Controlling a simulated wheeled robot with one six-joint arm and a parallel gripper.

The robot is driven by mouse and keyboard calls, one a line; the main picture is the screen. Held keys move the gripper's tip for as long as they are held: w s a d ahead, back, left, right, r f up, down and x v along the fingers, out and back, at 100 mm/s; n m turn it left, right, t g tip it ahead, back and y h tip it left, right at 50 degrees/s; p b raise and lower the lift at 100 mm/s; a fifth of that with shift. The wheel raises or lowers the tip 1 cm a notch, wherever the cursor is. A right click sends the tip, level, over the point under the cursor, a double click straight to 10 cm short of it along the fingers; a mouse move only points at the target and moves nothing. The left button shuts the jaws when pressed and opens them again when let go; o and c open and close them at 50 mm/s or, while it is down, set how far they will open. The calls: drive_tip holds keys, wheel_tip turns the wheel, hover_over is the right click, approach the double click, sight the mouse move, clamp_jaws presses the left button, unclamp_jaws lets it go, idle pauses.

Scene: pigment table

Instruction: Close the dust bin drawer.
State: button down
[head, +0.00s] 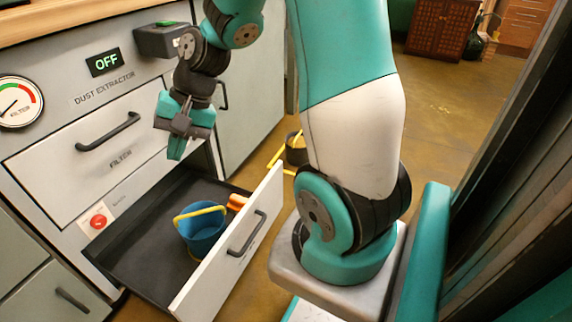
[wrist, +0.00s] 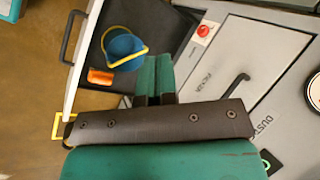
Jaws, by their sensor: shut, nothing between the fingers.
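The dust bin drawer (head: 140,244) is pulled well out of the grey cabinet below the filter drawer. Its white front panel (head: 232,246) has a dark handle (head: 247,233). Inside lie a blue bucket (head: 203,234) with a yellow handle and an orange object (head: 237,202). The drawer also shows in the wrist view (wrist: 163,28), with the bucket (wrist: 122,46) and the orange object (wrist: 100,76). My gripper (head: 176,152) is shut and empty. It hangs pointing down above the back part of the open drawer, near the cabinet face, apart from the handle.
The closed filter drawer (head: 85,168) with its handle is just above and left. A red button (head: 98,221) sits on the cabinet face beside the opening. A dark bucket (head: 297,148) and yellow item stand on the floor beyond.

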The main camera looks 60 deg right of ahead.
drive_tip(key=d+f+m+t, duration=0.1)
drive_tip(key=d+f+m, duration=0.25)
drive_tip(key=d, duration=0.35)
drive_tip(key=d+f+m+t, duration=0.1)
drive_tip(key=d+f+m, duration=0.2)
drive_tip(key=d+m, duration=0.3)
drive_tip(key=s+d+f+m+t+h, duration=0.1)
drive_tip(key=s+d+f+m, duration=0.15)
drive_tip(key=d+m, duration=0.2)
drive_tip(key=s+d+f+m+t+p, duration=0.1)
drive_tip(key=s+d+f+m, duration=0.15)
drive_tip(key=d, duration=0.35)
drive_tip(key=s+d+f+m+t+h, duration=0.1)
drive_tip(key=s+d+f+m, duration=0.1)
drive_tip(key=d+f+m, duration=0.25)
drive_tip(key=m+t+h, duration=0.2)
drive_tip(key=m+h, duration=0.1)
drive_tip(key=m, duration=0.3)
approach(279, 170)
drive_tip(key=b+x, duration=0.5)
drive_tip(key=shift+a+f, duration=0.1)
drive_tip(key=shift+f, duration=0.35)
drive_tip(key=shift+w+r, duration=0.15)
drive_tip(key=shift+w, duration=0.45)
